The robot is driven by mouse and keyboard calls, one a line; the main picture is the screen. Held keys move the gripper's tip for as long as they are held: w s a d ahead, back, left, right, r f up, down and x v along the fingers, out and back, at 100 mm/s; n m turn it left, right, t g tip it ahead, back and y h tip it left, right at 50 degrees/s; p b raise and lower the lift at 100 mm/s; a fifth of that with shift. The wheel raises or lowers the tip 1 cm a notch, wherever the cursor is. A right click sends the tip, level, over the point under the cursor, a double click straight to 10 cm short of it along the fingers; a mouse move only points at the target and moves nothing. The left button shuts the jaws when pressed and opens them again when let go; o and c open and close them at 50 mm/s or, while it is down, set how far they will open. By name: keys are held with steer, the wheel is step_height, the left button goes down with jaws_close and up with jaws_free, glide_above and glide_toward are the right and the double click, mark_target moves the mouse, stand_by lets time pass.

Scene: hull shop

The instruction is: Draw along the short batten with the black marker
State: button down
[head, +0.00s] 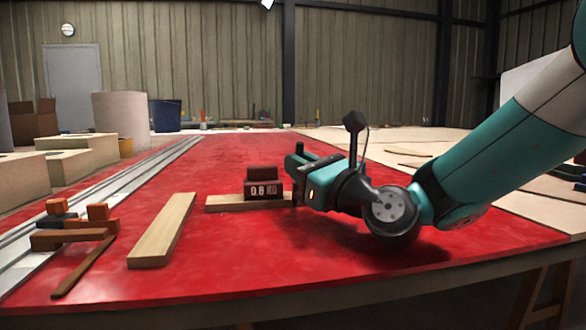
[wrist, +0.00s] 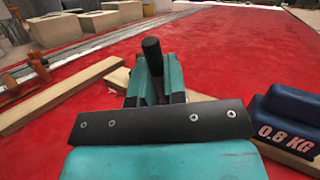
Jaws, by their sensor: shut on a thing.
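My gripper (head: 298,172) is at the right end of a pale wooden batten (head: 228,203) that lies crosswise on the red table. A weight marked 0.8 KG (head: 264,189) sits on this batten and also shows at the right of the wrist view (wrist: 290,122). My gripper (wrist: 157,82) is shut on a black marker (wrist: 152,56). The marker's tip is hidden, so I cannot tell whether it touches the batten or table. A second batten (head: 162,231) lies to the left, pointing away from me. I cannot tell for sure which batten is shorter.
Wooden clamp-like pieces (head: 75,238) lie at the table's left edge, beside a metal rail (head: 115,188). The red table top (head: 240,270) is clear in front of the battens. Pale boards (head: 400,150) lie at the back right.

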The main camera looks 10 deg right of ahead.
steer(key=shift+d, duration=0.15)
steer(key=shift+d+b, duration=0.35)
steer(key=shift+d, duration=0.4)
steer(key=shift+d, duration=0.1)
steer(key=shift+d, duration=0.6)
steer(key=shift+d+b, duration=0.1)
steer(key=shift+b, duration=0.2)
steer(key=shift+d, duration=0.6)
steer(key=shift+d+f+b, duration=0.1)
steer(key=shift+d+b, duration=0.35)
steer(key=shift+d, duration=0.25)
steer(key=shift+s, duration=0.1)
